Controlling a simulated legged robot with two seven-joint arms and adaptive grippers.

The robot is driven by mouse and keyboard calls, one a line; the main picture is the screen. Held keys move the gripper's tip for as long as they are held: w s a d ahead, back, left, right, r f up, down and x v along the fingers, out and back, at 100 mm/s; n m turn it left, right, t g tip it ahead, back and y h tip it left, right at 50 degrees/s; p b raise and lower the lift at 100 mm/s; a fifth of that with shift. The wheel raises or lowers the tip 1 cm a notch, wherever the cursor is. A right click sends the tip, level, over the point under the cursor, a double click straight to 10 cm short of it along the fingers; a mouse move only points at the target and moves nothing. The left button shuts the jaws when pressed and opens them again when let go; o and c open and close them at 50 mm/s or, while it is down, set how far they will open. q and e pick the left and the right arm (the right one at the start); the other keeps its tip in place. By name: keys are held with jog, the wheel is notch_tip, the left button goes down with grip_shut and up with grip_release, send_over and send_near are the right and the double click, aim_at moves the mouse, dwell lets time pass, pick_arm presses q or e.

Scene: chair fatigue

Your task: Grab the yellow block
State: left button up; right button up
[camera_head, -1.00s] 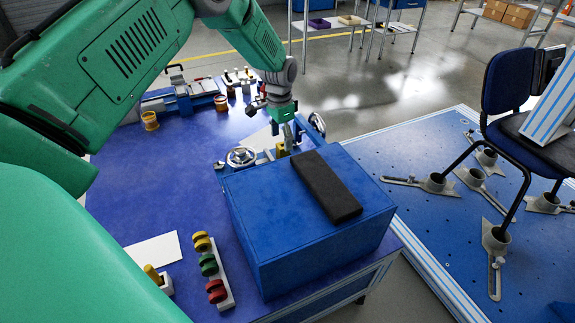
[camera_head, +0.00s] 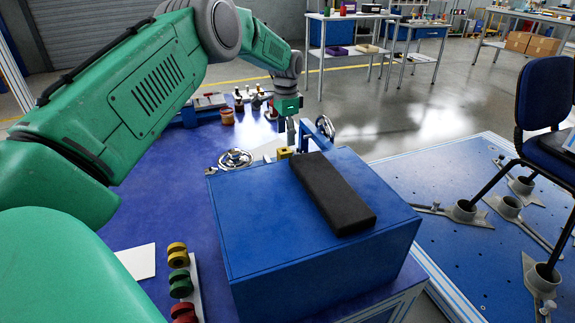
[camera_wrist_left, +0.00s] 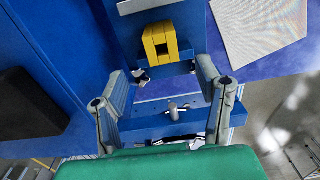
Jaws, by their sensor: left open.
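The yellow block (camera_head: 285,153) shows small behind the far edge of the blue box, low beside a blue fixture. In the left wrist view the yellow block (camera_wrist_left: 160,42) is a slotted piece on a blue surface, ahead of the fingers. My left gripper (camera_head: 291,138) points down close to the block, seen from the head. In the left wrist view my left gripper (camera_wrist_left: 162,78) is open, its two fingers wide apart, with nothing held between them. The block lies beyond the finger gap. My right gripper is in neither view.
The blue box (camera_head: 260,240) with a black pad (camera_head: 333,192) on it stands in front of the block. A handwheel (camera_head: 236,158) and a blue fixture with another wheel (camera_head: 325,127) are near the gripper. Coloured spools (camera_head: 179,283) lie at the front left.

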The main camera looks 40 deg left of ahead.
aim_at(285, 157)
pick_arm(q)
jog(key=f, duration=0.2)
jog(key=a+f, duration=0.1)
jog(key=shift+a+f+b, duration=0.15)
jog(key=shift+f+b, duration=0.15)
jog(key=shift+f, duration=0.05)
jog(key=shift+a+f, duration=0.2)
jog(key=shift+f, duration=0.1)
jog(key=f+b, duration=0.1)
jog(key=d+f, duration=0.1)
jog(key=f, duration=0.1)
jog(key=f+b, duration=0.1)
jog(key=shift+d+f+b, duration=0.2)
jog(key=shift+d+b, duration=0.1)
jog(key=shift+d, duration=0.05)
jog(key=shift+s+a, duration=0.1)
jog(key=shift+a, duration=0.05)
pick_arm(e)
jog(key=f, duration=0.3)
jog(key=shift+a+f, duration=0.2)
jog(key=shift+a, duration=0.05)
